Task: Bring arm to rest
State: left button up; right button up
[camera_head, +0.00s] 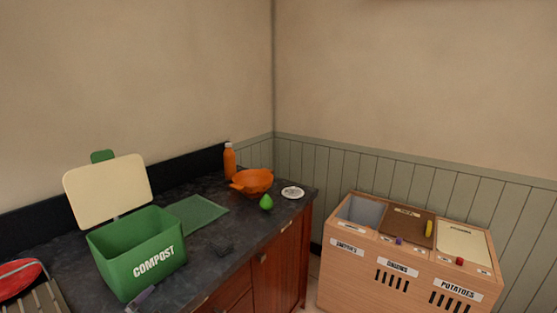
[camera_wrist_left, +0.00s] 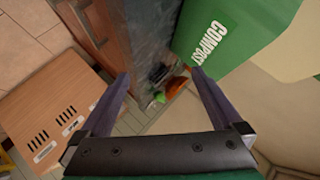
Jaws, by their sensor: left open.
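My left gripper (camera_wrist_left: 161,73) is open in the left wrist view, with its two fingers wide apart and nothing between them. Beyond the fingers, the wrist view shows the counter, the compost bin and the floor cabinet, all at a steep tilt. In the head view, a small grey-purple piece (camera_head: 142,298) shows at the bottom edge in front of the compost bin; I cannot tell whether it is one of my fingertips. The rest of my left arm is not visible there. My right gripper is in neither view.
The green compost bin (camera_head: 137,246) stands open on the dark counter (camera_head: 215,218). Behind it are a green board (camera_head: 197,214), orange bowl (camera_head: 253,181), orange bottle (camera_head: 229,162), green pear (camera_head: 266,202) and white plate (camera_head: 292,193). A wooden bin cabinet (camera_head: 350,278) stands right, beyond a floor gap.

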pick_arm(q)
jog(key=s+d+f+n+g+h, duration=0.25)
jog(key=s+f+n+g, duration=0.45)
jog(key=s+f, duration=0.75)
jog(key=s+f+g, duration=0.2)
jog(key=f, duration=0.9)
jog(key=s+f+g, duration=0.1)
jog(key=s+f, duration=0.1)
jog(key=f, duration=0.9)
jog(key=s+a+f+m+g, duration=0.1)
jog(key=s+a+f, duration=0.1)
jog(key=s+f, duration=1.2)
jog(key=s, duration=0.3)
jog(key=shift+a+f, duration=0.3)
jog(key=shift+f, duration=0.1)
jog(key=shift+s+y, duration=0.1)
jog(key=shift+y, duration=0.15)
